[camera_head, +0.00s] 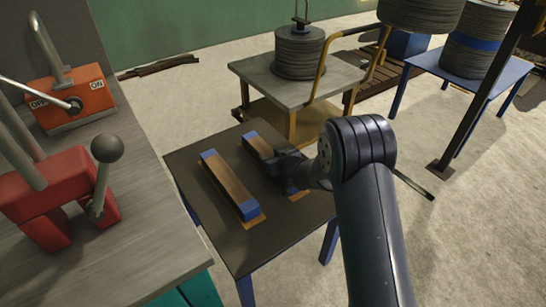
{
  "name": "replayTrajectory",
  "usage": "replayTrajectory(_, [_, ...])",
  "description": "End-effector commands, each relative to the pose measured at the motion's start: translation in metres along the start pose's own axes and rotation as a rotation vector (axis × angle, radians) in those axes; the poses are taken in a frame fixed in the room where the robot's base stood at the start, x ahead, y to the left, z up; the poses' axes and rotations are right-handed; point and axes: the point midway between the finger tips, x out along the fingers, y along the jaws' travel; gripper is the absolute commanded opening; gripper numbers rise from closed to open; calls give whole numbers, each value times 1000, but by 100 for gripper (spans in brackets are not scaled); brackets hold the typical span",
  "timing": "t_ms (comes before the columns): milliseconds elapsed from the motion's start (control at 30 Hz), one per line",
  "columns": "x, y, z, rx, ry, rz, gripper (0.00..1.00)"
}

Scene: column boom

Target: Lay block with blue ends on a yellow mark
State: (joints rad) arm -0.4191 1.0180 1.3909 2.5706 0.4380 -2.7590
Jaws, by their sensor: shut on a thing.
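Two brown blocks with blue ends rest on or just above a dark table (190,160). The left block (228,184) lies lengthwise, with an orange-yellow mark (256,221) showing at its near end. The right block (255,144) lies roughly parallel to it. My gripper (283,164) is shut on the right block around its middle and hides much of it. A bit of orange-yellow mark (302,193) shows near that block's near end. I cannot tell whether the held block touches the table.
A grey bench with a red clamp-like device (55,195) and an orange switch box (72,100) stands at the left. A cart (262,75) carrying stacked dark discs (299,52) stands behind the table. A blue table (425,62) stands back right. Floor at right is mostly clear.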

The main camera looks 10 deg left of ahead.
Motion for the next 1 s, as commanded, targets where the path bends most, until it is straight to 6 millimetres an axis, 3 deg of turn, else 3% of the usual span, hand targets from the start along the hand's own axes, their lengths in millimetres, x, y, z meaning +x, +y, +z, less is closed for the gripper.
replayTrajectory(67, [1,0,1,0,3,0,6])
replayTrajectory(100, [1,0,2,0,-1,0,57])
replayTrajectory(333, [0,0,1,0,-1,0,76])
replayTrajectory(733, [-2,0,-3,0,-1,0,77])
replayTrajectory(1000, [-49,1,-2,1,0,2,77])
